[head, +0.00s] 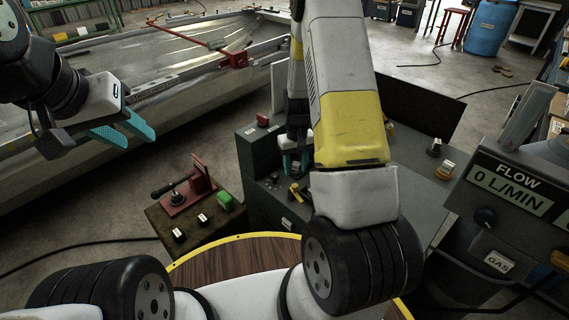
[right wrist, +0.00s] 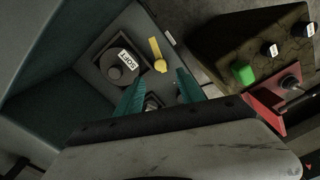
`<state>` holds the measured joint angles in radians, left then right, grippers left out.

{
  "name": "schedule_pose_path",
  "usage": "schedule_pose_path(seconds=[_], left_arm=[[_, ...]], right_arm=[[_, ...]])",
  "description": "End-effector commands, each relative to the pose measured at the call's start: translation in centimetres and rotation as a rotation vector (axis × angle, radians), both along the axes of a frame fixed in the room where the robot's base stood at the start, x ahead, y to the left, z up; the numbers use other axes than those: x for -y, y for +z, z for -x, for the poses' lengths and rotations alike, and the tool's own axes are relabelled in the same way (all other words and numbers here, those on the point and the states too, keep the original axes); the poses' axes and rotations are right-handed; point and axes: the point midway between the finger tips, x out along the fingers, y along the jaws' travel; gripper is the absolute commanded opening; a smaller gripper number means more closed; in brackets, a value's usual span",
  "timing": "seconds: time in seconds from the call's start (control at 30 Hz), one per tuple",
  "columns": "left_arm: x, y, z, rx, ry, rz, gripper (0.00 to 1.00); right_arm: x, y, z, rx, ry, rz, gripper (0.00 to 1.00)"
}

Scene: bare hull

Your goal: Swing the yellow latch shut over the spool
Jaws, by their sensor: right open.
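The yellow latch (head: 296,192) sits on top of the dark grey cabinet, and shows as a short yellow bar with a rounded end in the right wrist view (right wrist: 157,53). Beside it is a dark round piece, apparently the spool (right wrist: 116,74), with a white label; the latch lies to its side, not across it. My right gripper (head: 295,163) is open above the cabinet; in the right wrist view its teal fingers (right wrist: 161,80) point toward the latch's rounded end. Contact cannot be told. My left gripper (head: 125,132) is open and empty, away from the cabinet.
A low box left of the cabinet carries a red lever fixture (head: 188,188), a green button (head: 225,201) and white-labelled knobs. A flow panel (head: 510,195) stands at right. A bare metal hull (head: 150,75) fills the back left. My right arm hides much of the cabinet top.

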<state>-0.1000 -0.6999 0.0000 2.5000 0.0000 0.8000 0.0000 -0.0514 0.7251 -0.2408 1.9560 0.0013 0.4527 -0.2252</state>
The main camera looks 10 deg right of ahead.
Motion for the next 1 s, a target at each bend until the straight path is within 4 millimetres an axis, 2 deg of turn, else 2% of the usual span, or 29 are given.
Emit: schedule_pose_path(seconds=[0.5, 0.87, 0.9, 1.0], left_arm=[[0.0, 0.0, 0.0, 0.000, 0.000, 0.000, 0.36], [0.0, 0.0, 0.0, 0.000, 0.000, 0.000, 0.36], [0.0, 0.0, 0.0, 0.000, 0.000, 0.000, 0.36], [0.0, 0.0, 0.0, 0.000, 0.000, 0.000, 0.36]], right_arm=[[0.0, -7.0, 0.1, -0.003, 0.001, 0.000, 0.45], [0.0, -7.8, 0.0, -0.001, 0.000, 0.000, 0.45], [0.0, -7.8, 0.0, -0.001, 0.000, 0.000, 0.43], [0.0, -7.8, 0.0, -0.001, 0.000, 0.000, 0.23]])
